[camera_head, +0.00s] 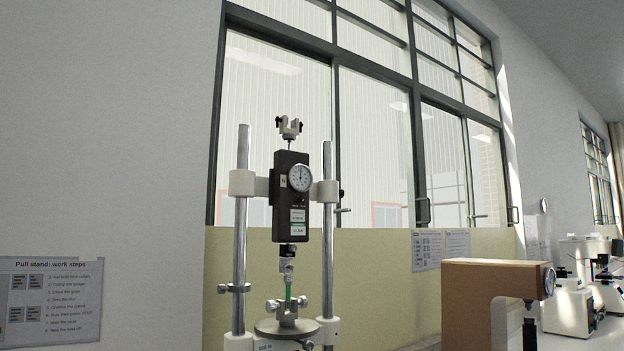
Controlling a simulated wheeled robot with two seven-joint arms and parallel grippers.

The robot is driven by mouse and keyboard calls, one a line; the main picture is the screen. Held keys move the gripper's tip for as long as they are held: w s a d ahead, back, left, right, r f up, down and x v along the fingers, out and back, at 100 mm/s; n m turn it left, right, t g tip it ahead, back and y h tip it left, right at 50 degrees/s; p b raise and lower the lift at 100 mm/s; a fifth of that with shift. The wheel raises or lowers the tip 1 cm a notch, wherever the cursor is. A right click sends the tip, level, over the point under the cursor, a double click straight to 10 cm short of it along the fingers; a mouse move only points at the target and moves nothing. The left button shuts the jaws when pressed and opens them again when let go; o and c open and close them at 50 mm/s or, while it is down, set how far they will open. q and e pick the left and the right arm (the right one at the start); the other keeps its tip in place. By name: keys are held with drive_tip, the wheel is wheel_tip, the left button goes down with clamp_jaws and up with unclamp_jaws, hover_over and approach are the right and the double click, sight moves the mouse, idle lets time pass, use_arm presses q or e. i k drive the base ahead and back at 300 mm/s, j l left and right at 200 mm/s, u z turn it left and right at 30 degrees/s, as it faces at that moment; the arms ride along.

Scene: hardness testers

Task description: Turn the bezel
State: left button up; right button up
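A round dial with a silver bezel (301,177) sits on the front of a black force gauge (291,222). The gauge is held upright between the two steel columns of a pull stand (241,215). The dial face is white with dark markings, too small to read. Below the gauge, a small green piece (288,291) stands between the upper and lower clamps. Neither of my grippers shows in the head view.
A brown tester (475,290) with a dial on its side stands at the right, with white microscope-like instruments (570,300) beyond it. A work-steps sheet (52,300) is at the lower left. Windows and a yellowish wall panel lie behind the stand.

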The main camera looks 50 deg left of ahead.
sight(306, 183)
drive_tip(key=i+j, duration=0.15)
drive_tip(key=i, duration=0.15)
drive_tip(key=i+j, duration=0.15)
drive_tip(key=i+u, duration=0.1)
drive_tip(key=u, duration=1.75)
drive_tip(key=k+l+z, duration=0.1)
drive_tip(key=z, duration=0.4)
drive_tip(key=k+l+z, duration=0.15)
drive_tip(key=z, duration=0.35)
